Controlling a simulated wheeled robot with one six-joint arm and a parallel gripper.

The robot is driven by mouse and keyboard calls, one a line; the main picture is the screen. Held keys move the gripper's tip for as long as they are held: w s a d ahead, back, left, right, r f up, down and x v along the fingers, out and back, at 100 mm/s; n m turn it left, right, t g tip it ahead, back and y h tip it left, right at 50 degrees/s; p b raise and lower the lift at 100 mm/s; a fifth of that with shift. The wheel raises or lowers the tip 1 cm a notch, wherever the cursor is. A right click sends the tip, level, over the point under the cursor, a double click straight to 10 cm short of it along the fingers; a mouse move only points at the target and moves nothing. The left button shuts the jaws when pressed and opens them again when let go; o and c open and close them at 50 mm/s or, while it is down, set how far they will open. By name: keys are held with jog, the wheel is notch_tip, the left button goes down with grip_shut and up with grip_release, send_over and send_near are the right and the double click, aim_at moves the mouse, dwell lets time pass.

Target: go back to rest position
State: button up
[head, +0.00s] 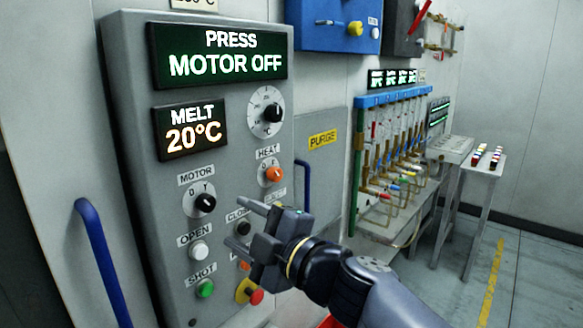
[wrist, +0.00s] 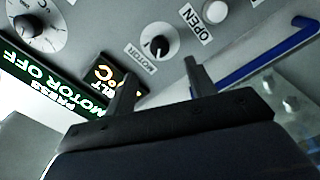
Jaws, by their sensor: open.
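My gripper (head: 241,222) is open and empty in the head view, its two fingers pointing left toward the grey control panel (head: 130,85). It is in front of the panel's lower right part, to the right of the MOTOR knob (head: 205,203). It hides part of the buttons there. In the wrist view my gripper (wrist: 158,80) shows two spread fingers with nothing between them. The MOTOR knob (wrist: 155,42) shows beyond the fingertips. The displays read PRESS MOTOR OFF (head: 218,53) and MELT 20°C (head: 191,127).
A blue handle (head: 104,262) is at the panel's left, and another blue handle (head: 303,195) is at its right. The white OPEN button (head: 199,249) and green SHOT button (head: 205,288) are close by. A rack of tubes (head: 390,150) and a small table (head: 480,170) stand farther right, with open floor beyond.

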aim_at(209, 205)
jog(key=x, duration=0.9)
jog(key=shift+f+b, duration=0.1)
jog(key=shift+b, duration=0.2)
jog(key=shift+m+p, duration=0.3)
jog(key=shift+m, duration=0.2)
jog(key=shift+s+d+m+p, duration=0.15)
jog(key=shift+m+p, duration=0.2)
jog(key=shift+m, duration=0.75)
jog(key=m+p, duration=0.1)
jog(key=m, duration=0.2)
jog(key=shift+m, duration=0.4)
jog(key=m+p, duration=0.1)
jog(key=m, duration=0.6)
jog(key=shift+p, duration=0.3)
jog(key=shift+v, duration=1.75)
jog(key=shift+r, duration=0.25)
